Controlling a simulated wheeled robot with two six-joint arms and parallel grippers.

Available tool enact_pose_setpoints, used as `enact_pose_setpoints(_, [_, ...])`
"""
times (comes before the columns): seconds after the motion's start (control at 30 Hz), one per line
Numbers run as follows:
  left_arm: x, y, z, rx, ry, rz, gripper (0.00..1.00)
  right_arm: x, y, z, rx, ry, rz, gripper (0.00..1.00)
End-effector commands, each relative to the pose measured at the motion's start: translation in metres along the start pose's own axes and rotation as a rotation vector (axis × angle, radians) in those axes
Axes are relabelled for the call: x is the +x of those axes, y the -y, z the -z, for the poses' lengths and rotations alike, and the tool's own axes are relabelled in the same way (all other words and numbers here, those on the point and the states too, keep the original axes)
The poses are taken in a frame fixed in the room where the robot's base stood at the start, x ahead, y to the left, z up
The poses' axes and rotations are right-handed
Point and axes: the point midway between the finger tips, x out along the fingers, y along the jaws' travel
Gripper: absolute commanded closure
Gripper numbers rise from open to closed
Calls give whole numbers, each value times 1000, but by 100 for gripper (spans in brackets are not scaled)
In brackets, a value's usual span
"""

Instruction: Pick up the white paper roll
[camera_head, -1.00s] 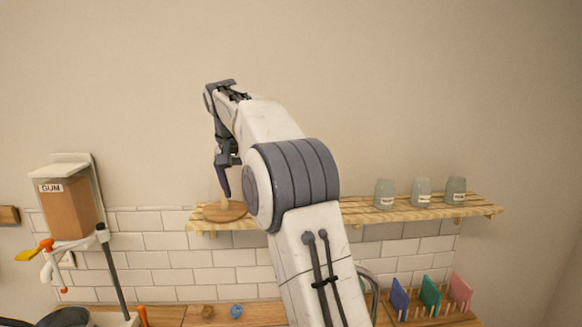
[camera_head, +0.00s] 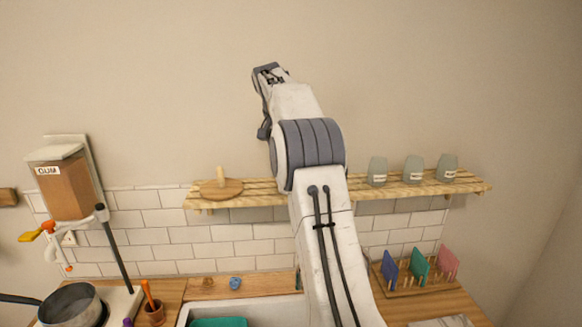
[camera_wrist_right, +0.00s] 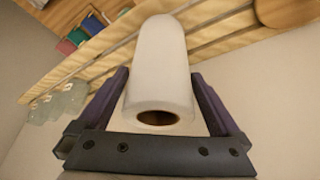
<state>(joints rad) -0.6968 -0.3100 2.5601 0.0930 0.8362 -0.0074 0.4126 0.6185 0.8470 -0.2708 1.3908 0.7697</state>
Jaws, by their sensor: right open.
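The white paper roll (camera_wrist_right: 165,65) shows large in the right wrist view, with its round end and brown core hole facing the camera. My right gripper (camera_wrist_right: 160,76) is open, with one dark finger on each side of the roll; I cannot tell whether either touches it. In the head view my right arm reaches up over the wall shelf (camera_head: 262,188). Its dark gripper end (camera_head: 264,130) is partly hidden behind the arm, and the roll cannot be seen there. My left gripper is not in view.
On the shelf stand a round wooden board (camera_head: 221,190) with a pale peg, left of my arm, and three grey jars (camera_head: 413,170) to the right. Below are a rack of coloured cards (camera_head: 418,272), a sink (camera_head: 250,308) and a pot (camera_head: 72,305). A gum dispenser (camera_head: 66,185) hangs left.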

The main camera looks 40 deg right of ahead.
Motion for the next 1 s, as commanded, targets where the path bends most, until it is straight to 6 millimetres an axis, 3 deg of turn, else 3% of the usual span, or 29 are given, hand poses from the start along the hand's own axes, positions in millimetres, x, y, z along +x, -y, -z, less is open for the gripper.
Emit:
enact_pose_setpoints(0.2, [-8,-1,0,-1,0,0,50,26,0,0,-1,2,-2,0])
enact_pose_setpoints(0.47, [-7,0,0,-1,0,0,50,29,0,0,-1,0,0,0])
enact_pose_setpoints(0.63, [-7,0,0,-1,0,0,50,29,0,0,-1,0,1,61])
enact_pose_setpoints(0.67, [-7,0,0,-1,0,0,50,29,0,0,-1,-1,1,67])
enact_pose_setpoints(1.0, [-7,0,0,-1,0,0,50,26,0,1,-1,-1,1,67])
